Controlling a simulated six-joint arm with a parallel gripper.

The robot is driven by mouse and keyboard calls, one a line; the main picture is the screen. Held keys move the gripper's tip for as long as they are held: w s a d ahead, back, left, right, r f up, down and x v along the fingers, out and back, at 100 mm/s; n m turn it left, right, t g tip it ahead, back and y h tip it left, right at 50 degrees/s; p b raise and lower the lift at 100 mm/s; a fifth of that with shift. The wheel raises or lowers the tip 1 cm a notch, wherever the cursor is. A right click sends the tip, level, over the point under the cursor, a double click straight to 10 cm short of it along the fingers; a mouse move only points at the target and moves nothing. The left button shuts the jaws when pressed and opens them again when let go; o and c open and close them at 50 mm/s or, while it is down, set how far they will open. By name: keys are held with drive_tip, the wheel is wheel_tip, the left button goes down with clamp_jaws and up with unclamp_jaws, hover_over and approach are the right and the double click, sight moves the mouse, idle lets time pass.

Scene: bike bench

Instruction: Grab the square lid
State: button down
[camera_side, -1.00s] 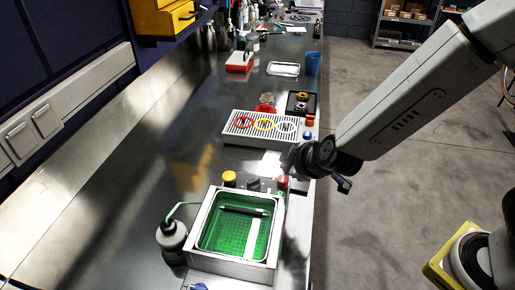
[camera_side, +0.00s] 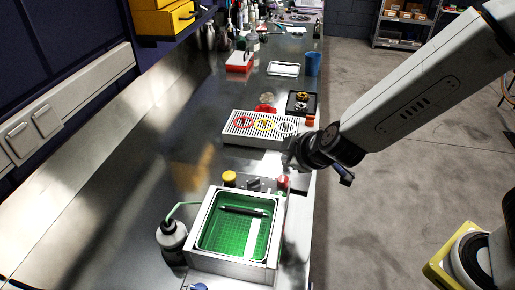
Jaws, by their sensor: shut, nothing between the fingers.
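I cannot tell for certain which thing is the square lid. A flat, pale-rimmed rectangular piece (camera_side: 283,69) lies far back on the bench, and a black square tray (camera_side: 313,106) holding round parts lies nearer. The green-lined basin (camera_side: 238,258) in front is open at the top, with a dark bar and a white strip inside it. My gripper (camera_side: 291,160) is shut and empty. It hangs at the bench's right edge, between the basin and the slotted white rack, apart from both flat pieces. Its fingertips are small and dark in this view.
The slotted rack (camera_side: 240,128) with coloured rings stands just behind my gripper. Yellow (camera_side: 229,177) and red (camera_side: 283,180) caps stand behind the basin. A squeeze bottle (camera_side: 172,240) stands left of it. A blue cup (camera_side: 313,64) stands far back. The bench's left middle is clear.

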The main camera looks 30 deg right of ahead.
drive_tip(key=shift+c, duration=1.4)
unclamp_jaws()
drive_tip(key=w+d+f+t+y, duration=0.1)
drive_tip(key=w+d, duration=0.1)
drive_tip(key=d, duration=0.1)
drive_tip(key=w+d+f+t, duration=0.1)
drive_tip(key=w+d, duration=0.2)
drive_tip(key=d, duration=0.1)
drive_tip(key=w+d+f+t+y, duration=0.1)
drive_tip(key=w+d, duration=0.1)
drive_tip(key=d, duration=0.1)
drive_tip(key=shift+w+d+f+t+y, duration=0.2)
drive_tip(key=shift+d+f+t+y, duration=0.1)
drive_tip(key=shift+d+f+t, duration=0.1)
drive_tip(key=shift+s+d+f+y, duration=0.15)
drive_tip(key=shift+s+f+y, duration=0.1)
drive_tip(key=shift+f+y, duration=0.4)
drive_tip(key=s+f+g+y, duration=0.1)
drive_tip(key=y, duration=0.1)
drive_tip(key=s+f+g+y, duration=0.1)
drive_tip(key=s+y, duration=0.1)
drive_tip(key=shift+s+f, duration=0.25)
drive_tip(key=shift+s+f+g+y, duration=0.25)
drive_tip(key=shift+s+g+y, duration=0.15)
drive_tip(key=shift+s+y, duration=0.2)
